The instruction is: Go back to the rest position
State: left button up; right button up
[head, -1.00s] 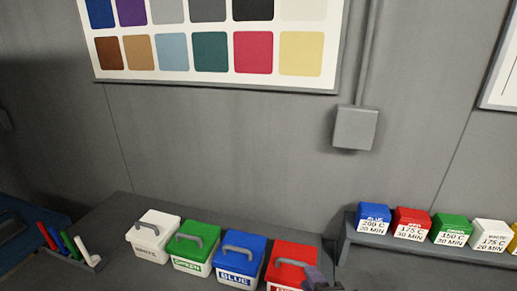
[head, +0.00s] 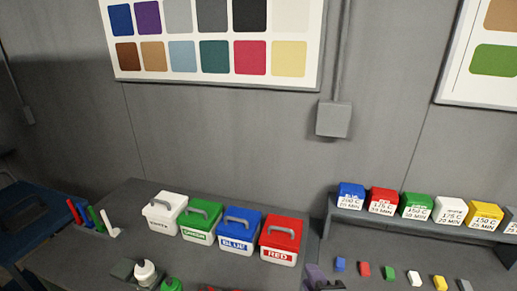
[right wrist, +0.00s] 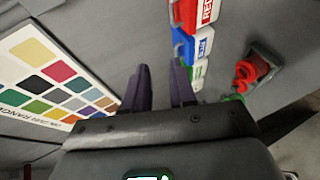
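My right gripper (head: 322,281) shows at the bottom edge of the head view, just below and right of the red box (head: 283,241). Only a small part of it is in that picture. In the right wrist view its two purple fingers (right wrist: 159,72) stand apart with nothing between them. The red box (right wrist: 205,12) is to the right of the fingers there, apart from them. My left gripper is in neither view. No mark of a rest position shows.
White (head: 166,210), green (head: 201,222) and blue (head: 239,232) handled boxes stand left of the red one. A white-topped container (head: 147,272) is in front. Small coloured blocks (head: 388,272) lie before the shelf (head: 420,223) of labelled bins. Open air lies above the bench.

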jog(key=s+a+f+m+g+b, duration=0.15)
jog(key=s+f, duration=0.25)
jog(key=f, duration=0.4)
jog(key=s+f+m+g+b, duration=0.15)
jog(key=s+f, duration=0.25)
jog(key=f, duration=0.4)
jog(key=s+a+f+m+g+b, duration=0.1)
jog(key=s+f+g+b, duration=0.2)
jog(key=f, duration=0.5)
pick_arm(q)
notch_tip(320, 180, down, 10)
jog(key=b, duration=0.4)
pick_arm(e)
jog(key=s+d+f+m+g+h, duration=0.1)
jog(key=s+d+f+m+g, duration=0.3)
jog(key=s+d+f+m, duration=0.8)
pick_arm(q)
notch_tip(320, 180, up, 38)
jog(key=p, duration=3.8)
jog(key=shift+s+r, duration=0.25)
pick_arm(e)
notch_tip(320, 180, up, 38)
jog(key=s+d, duration=0.1)
jog(key=shift+h, duration=0.4)
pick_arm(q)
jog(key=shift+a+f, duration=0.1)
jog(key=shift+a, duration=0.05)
pick_arm(e)
jog(key=shift+s+d+f, duration=0.1)
jog(key=shift+f, duration=0.05)
